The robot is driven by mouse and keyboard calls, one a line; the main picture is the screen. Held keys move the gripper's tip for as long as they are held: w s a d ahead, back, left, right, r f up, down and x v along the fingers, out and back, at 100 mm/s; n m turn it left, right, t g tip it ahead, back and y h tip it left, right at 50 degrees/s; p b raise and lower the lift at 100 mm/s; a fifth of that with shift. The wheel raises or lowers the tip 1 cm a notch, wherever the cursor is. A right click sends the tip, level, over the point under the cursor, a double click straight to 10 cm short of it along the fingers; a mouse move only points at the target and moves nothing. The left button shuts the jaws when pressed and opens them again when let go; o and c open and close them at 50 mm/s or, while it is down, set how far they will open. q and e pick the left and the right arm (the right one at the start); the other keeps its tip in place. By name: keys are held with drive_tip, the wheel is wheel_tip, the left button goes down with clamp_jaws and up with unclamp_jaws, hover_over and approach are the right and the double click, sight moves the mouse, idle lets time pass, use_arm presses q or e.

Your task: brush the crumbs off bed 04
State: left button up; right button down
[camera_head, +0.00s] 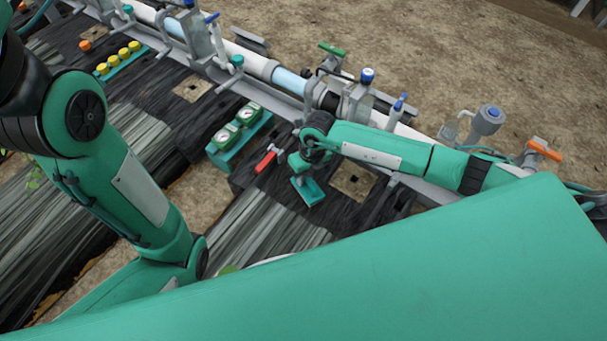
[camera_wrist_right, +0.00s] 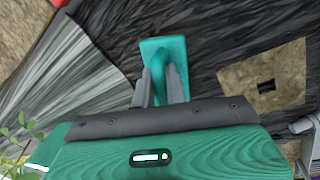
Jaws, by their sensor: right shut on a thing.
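My right gripper (camera_head: 303,166) reaches down over the dark sheet-covered bed (camera_head: 262,222), near a tan square patch. It is shut on a teal brush-like tool with a flat rectangular head (camera_head: 308,192). In the right wrist view the tool (camera_wrist_right: 165,52) stands between the two grey fingers (camera_wrist_right: 161,88), its head over the dark sheet (camera_wrist_right: 215,45). I cannot tell whether the head touches the sheet. No crumbs can be made out, and no bed number is readable. My left arm comes in at the left, but its gripper is out of the picture.
A red-handled valve (camera_head: 268,158) and a teal block with two gauges (camera_head: 237,130) lie left of my right gripper. The tan patch (camera_head: 353,182) with a small dark hole is to its right. A pipe line with valves (camera_head: 290,84) runs behind.

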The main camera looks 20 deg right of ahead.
drive_tip(key=shift+r+p, duration=2.6)
drive_tip(key=shift+r, duration=0.4)
wheel_tip(320, 180, up, 3)
drive_tip(key=p, duration=0.2)
drive_tip(key=shift+p, duration=0.4)
